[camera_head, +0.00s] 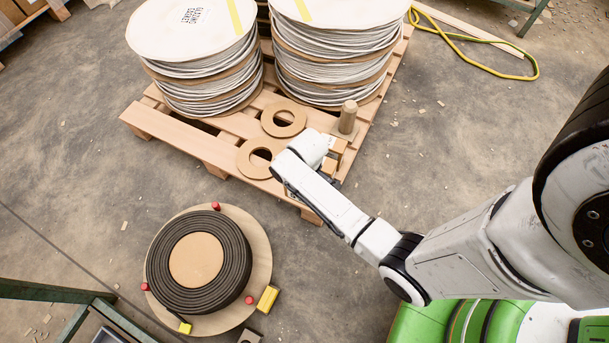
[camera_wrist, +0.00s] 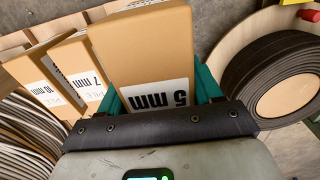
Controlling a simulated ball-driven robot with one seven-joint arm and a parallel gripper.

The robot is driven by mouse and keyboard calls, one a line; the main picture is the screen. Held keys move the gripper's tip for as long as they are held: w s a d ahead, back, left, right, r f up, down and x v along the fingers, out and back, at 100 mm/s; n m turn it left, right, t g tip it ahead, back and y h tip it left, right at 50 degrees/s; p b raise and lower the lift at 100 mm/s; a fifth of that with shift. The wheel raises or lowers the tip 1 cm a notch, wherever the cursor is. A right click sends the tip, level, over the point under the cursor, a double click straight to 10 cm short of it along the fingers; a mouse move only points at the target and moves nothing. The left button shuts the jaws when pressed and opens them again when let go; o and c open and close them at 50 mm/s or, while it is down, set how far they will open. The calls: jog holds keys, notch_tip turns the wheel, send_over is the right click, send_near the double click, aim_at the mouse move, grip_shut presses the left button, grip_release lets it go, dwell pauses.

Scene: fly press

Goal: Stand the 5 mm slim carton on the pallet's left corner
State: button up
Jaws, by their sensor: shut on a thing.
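The 5 mm slim carton (camera_wrist: 158,50) is tan with a white "5 mm" label and lies between the teal fingers of my gripper (camera_wrist: 160,88). My gripper is shut on it. In the head view my gripper's white housing (camera_head: 305,150) is over the pallet's near right part, and it hides most of the carton there. The wooden pallet (camera_head: 160,127) has its left corner at the picture's left, with bare boards there. I cannot tell whether the carton touches the pallet.
The 7 mm carton (camera_wrist: 80,70) and 10 mm carton (camera_wrist: 45,85) stand close beside the held one. Two cable stacks (camera_head: 205,80) (camera_head: 330,65), cardboard rings (camera_head: 268,124) (camera_head: 243,160) and a wooden peg (camera_head: 348,118) occupy the pallet. A black coil reel (camera_head: 235,245) lies in front.

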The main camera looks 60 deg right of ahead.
jog(key=f, duration=0.1)
jog(key=w+d+f+b, duration=0.1)
jog(key=f, duration=0.1)
jog(key=w+d+f+b, duration=0.1)
jog(key=shift+d+f, duration=0.2)
jog(key=shift+d, duration=0.05)
jog(key=shift+w+d+f+b, duration=0.15)
jog(key=shift+f+b, duration=0.35)
jog(key=shift+f, duration=0.4)
jog(key=shift+w+d+f+b, duration=0.1)
jog(key=shift+f+b, duration=0.4)
jog(key=shift+f, duration=0.35)
jog(key=shift+f, duration=0.15)
jog(key=o, duration=1)
